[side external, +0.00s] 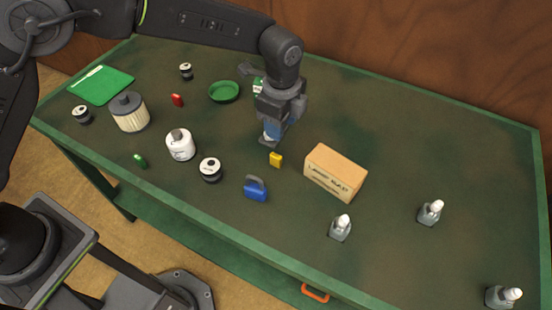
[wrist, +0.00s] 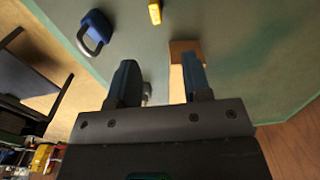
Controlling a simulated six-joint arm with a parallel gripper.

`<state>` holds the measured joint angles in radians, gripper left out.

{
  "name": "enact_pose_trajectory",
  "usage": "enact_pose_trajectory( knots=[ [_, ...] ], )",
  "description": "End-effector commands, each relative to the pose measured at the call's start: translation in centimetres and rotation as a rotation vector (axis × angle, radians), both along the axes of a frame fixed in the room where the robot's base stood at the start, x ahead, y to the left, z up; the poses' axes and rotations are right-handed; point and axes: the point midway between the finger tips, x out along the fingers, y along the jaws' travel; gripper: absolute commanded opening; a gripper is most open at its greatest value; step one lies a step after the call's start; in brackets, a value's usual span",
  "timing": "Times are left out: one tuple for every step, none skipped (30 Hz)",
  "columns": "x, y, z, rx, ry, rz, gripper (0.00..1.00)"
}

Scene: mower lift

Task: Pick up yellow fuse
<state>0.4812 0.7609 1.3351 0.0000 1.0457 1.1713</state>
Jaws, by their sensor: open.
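The yellow fuse (side external: 276,160) lies on the green table, just left of a cardboard box. It also shows in the wrist view (wrist: 155,12), at the top edge and partly cut off. My gripper (side external: 270,138) is above the table, close to the fuse and a little behind it in the side view. In the wrist view the two fingers of my gripper (wrist: 158,82) are spread apart with nothing held between them. The fuse is beyond the fingertips.
A cardboard box (side external: 335,172) stands right of the fuse. A blue padlock (side external: 256,188) lies in front-left. A black-and-white canister (side external: 210,169) and a white one (side external: 180,145) stand farther left. Small grey bottles (side external: 340,228) stand front right. The table's back right is clear.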

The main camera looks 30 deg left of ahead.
Motion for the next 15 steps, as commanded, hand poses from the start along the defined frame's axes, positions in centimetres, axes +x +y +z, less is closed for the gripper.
enact_pose_trajectory(
  knots=[
    [-0.1,0.1,-1.1,0.002,0.004,0.001,0.45],
    [-0.1,0.1,-1.7,0.002,0.005,0.001,0.45],
    [-0.1,0.1,-2.5,0.002,0.005,0.002,0.45],
    [-0.1,0.1,-3.1,0.002,0.005,0.002,0.45],
    [-0.1,0.1,-3.7,0.002,0.004,0.002,0.45],
    [-0.1,0.1,-4.4,0.002,0.005,0.003,0.45],
    [-0.1,0.2,-4.9,0.002,0.004,0.003,0.45],
    [-0.1,0.1,-5.4,0.001,0.003,0.003,0.45],
    [-0.1,0.2,-6.0,0.002,0.004,0.004,0.45],
    [-0.1,0.1,-6.3,0.001,0.003,0.004,0.45],
    [-0.1,0.1,-6.6,0.001,0.002,0.004,0.45],
    [-0.1,0.1,-6.9,0.0,0.001,0.004,0.45],
    [-0.1,0.1,-7.1,0.0,0.001,0.004,0.45],
    [-0.1,0.2,-7.2,0.001,0.001,0.004,0.45],
    [-0.1,0.2,-7.4,0.001,0.002,0.004,0.45]
  ],
)
